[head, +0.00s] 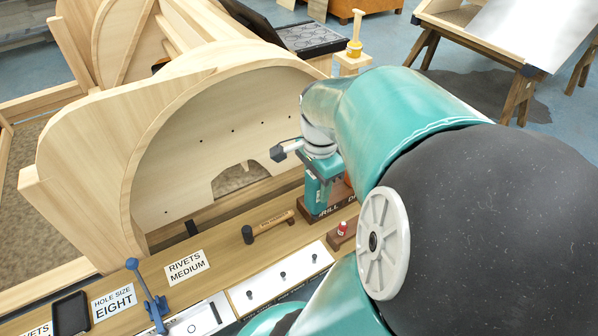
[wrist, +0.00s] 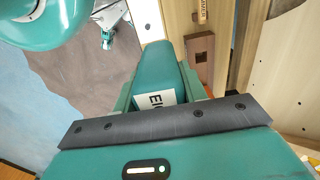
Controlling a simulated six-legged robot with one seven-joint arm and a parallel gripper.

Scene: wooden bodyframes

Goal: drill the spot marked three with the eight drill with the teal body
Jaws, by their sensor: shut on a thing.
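My gripper (head: 322,168) is at the right of the arched wooden panel, over the drill stand. In the wrist view my gripper (wrist: 158,88) is shut on the teal drill (wrist: 157,68), whose white label shows the letters "EI" before it is cut off. In the head view a grey part with a dark end sticks out leftward beside the gripper, towards the panel. The light wooden panel (head: 215,165) has several small dark spots; no number can be read by them. The spot marked three cannot be told apart.
The brown drill stand (head: 345,190) is partly hidden by my arm.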

